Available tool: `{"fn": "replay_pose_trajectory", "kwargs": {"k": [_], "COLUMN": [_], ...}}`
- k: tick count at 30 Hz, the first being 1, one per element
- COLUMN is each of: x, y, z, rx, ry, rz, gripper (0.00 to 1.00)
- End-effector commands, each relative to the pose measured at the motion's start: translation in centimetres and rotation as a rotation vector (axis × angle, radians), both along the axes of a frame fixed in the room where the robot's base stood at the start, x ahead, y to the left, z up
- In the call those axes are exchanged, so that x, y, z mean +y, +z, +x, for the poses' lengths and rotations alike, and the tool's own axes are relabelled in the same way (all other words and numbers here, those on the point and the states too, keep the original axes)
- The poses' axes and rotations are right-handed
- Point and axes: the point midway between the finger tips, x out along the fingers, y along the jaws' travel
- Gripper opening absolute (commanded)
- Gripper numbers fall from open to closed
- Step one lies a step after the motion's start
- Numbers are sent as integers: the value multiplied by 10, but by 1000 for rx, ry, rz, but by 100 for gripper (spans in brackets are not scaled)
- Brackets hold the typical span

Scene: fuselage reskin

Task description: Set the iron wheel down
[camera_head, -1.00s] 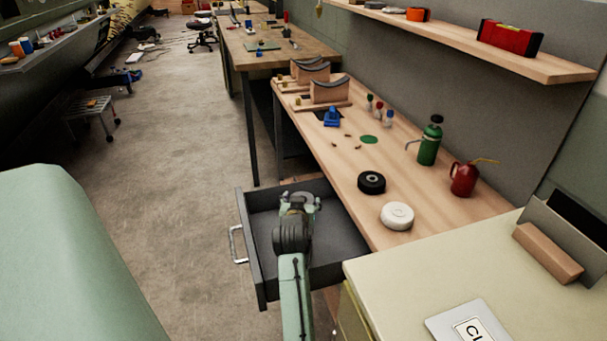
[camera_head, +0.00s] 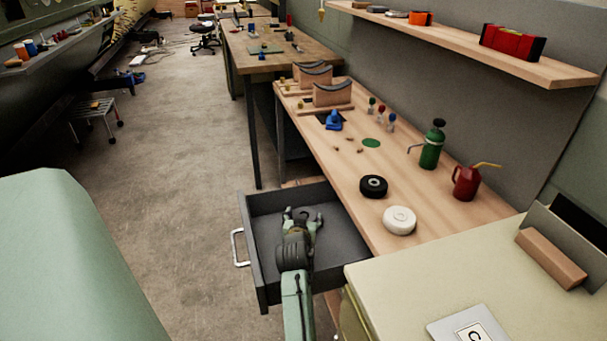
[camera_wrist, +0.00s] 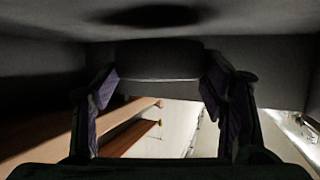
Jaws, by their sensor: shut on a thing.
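My gripper (camera_head: 302,217) is over the inside of the open grey drawer (camera_head: 345,245), pointing down. In the wrist view its two fingers (camera_wrist: 160,85) are shut on the iron wheel (camera_wrist: 155,62), a dark grey round thing. In the head view the wheel (camera_head: 301,212) is a small dark patch between the fingers, mostly hidden by my wrist. A dark round shadow lies on the grey surface beyond the wheel in the wrist view, apart from its edge. I cannot tell the exact gap to the drawer floor.
The drawer's floor around my gripper looks empty. Its handle (camera_head: 238,248) is at the left. On the wooden bench (camera_head: 345,165) stand a black wheel (camera_head: 373,186), a white wheel (camera_head: 399,220), a green oiler (camera_head: 432,148) and a red oil can (camera_head: 466,184). A cream cabinet top (camera_head: 420,285) is at right.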

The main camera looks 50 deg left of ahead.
Motion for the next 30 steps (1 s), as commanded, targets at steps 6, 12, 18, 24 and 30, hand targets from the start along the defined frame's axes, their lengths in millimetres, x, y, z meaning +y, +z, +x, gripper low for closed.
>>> {"fn": "replay_pose_trajectory", "kwargs": {"k": [6, 12, 18, 24, 30], "x": [0, 0, 0, 0, -9], "y": [-2, -2, -2, 3, 14], "z": [0, 0, 0, 0, -11], "rx": [1, 1, 1, 0, -1], "ry": [0, 0, 0, 1, 2], "rz": [-1, -1, -1, 0, -1], "gripper": [69, 83, 86, 86, 86]}}
